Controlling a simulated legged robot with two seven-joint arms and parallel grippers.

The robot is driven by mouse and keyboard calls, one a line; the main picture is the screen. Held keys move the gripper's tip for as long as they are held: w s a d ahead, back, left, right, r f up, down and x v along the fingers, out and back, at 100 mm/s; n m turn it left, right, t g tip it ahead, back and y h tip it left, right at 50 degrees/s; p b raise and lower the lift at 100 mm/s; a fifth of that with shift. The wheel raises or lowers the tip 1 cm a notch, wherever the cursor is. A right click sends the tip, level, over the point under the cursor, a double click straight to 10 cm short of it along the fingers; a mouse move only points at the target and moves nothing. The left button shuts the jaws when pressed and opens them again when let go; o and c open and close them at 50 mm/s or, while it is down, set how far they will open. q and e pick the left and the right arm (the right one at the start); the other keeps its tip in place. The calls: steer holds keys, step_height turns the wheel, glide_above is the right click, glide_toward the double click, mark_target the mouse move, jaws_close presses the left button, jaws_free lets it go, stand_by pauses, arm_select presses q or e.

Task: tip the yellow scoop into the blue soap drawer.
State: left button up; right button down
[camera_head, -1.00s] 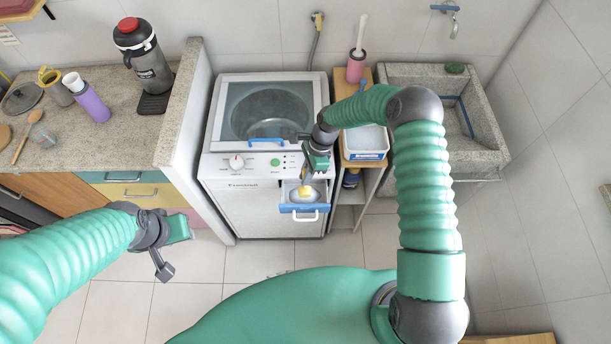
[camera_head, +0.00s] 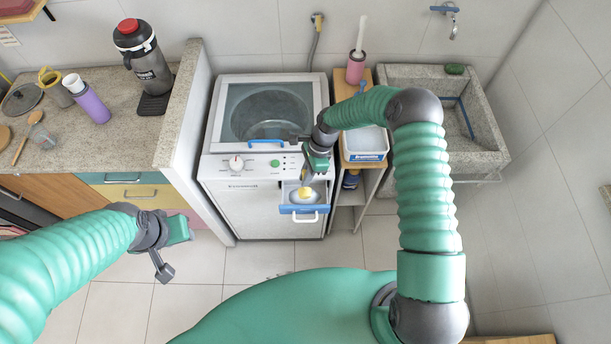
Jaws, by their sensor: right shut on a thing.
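The blue soap drawer (camera_head: 291,209) is pulled out from the front of the white washing machine (camera_head: 238,210). My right gripper (camera_head: 307,181) is above the drawer, pointing down, shut on the yellow scoop (camera_head: 305,191). The scoop is small here and partly hidden by the gripper; it looks tipped over the drawer's inside. A white patch, which looks like powder, shows below it in the drawer. My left gripper (camera_head: 172,251) is open and empty, over the floor to the left of the machine.
A white box (camera_head: 366,143) with a blue label stands on the narrow wooden shelf right of the machine. A stone sink (camera_head: 432,75) is at the right. The left counter (camera_head: 120,145) holds a flask and a purple bottle. Floor before the machine is clear.

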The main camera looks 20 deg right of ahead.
mark_target(305, 171)
step_height(305, 171, up, 6)
steer(key=p, duration=0.4)
steer(key=shift+r, duration=0.1)
stand_by(0.4)
